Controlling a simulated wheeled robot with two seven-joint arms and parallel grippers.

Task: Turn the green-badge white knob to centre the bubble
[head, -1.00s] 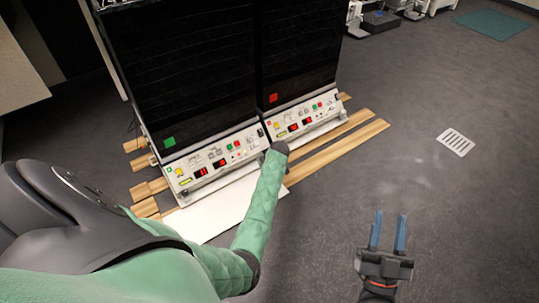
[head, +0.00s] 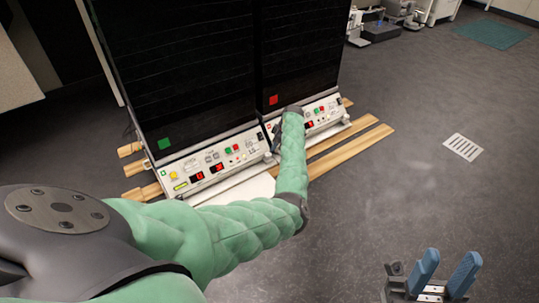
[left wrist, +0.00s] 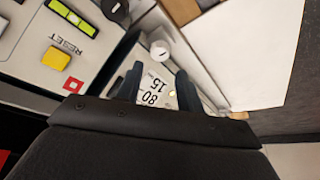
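The left shaker has a large green badge (head: 165,143) above its white control panel (head: 221,160). In the left wrist view, a small white round knob (left wrist: 160,48) stands beyond my left fingertips, apart from them; I see no badge on it. My left gripper (left wrist: 158,78) is open, with a label reading "80 15" (left wrist: 154,90) visible between its dark fingers. A yellow-green level vial (left wrist: 72,17) is at the top left; I cannot make out its bubble. My right gripper (head: 445,278) is open and empty above the floor.
The right shaker carries a red badge (head: 273,99). In the left wrist view, a yellow RESET button (left wrist: 56,57) and a dark knob (left wrist: 115,9) are near my fingers. Wooden slats (head: 352,149) lie under the shakers. Floor on the right is clear around a white vent (head: 463,147).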

